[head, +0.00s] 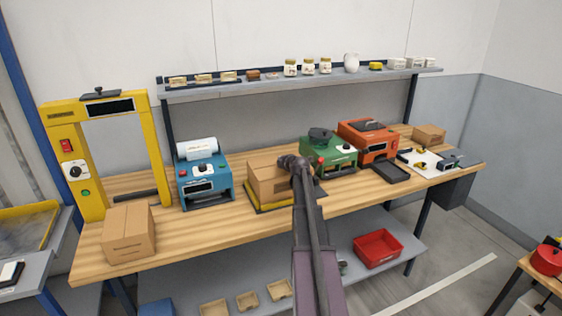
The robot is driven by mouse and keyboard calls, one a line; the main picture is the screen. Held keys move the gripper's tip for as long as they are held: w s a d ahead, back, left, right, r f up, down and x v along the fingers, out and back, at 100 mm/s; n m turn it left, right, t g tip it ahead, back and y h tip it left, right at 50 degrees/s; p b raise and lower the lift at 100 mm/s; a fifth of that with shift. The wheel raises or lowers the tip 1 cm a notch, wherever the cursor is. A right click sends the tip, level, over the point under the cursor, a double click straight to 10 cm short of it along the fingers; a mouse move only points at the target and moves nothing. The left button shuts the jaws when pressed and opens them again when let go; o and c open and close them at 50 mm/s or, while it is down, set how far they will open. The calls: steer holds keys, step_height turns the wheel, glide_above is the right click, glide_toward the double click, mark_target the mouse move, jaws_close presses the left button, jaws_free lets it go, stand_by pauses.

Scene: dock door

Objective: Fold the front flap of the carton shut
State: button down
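A brown carton (266,186) sits on a low yellow-edged platform (262,209) near the middle of the wooden bench. My arm reaches in from the bottom of the head view, and my dark gripper (288,161) is at the carton's top right. The arm and gripper hide the carton's right side. I cannot tell whether the gripper touches the carton, or whether its fingers are open or shut. The front flap cannot be made out clearly at this size.
A second carton (128,233) stands at the bench's front left, beside a yellow frame machine (88,150). A blue machine (204,181) is left of the platform. Green (330,155) and orange (368,142) machines stand to the right. A shelf (300,84) with jars runs above.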

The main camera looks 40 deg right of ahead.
steer(key=shift+r+p, duration=0.3)
steer(key=shift+r, duration=0.15)
steer(key=shift+r, duration=0.15)
step_height(320, 180, up, 4)
steer(key=p, duration=0.4)
steer(key=shift+r+p, duration=0.15)
steer(key=shift+p, duration=0.15)
step_height(320, 180, up, 9)
steer(key=p, duration=0.9)
steer(key=shift+r, duration=0.15)
stand_by(0.4)
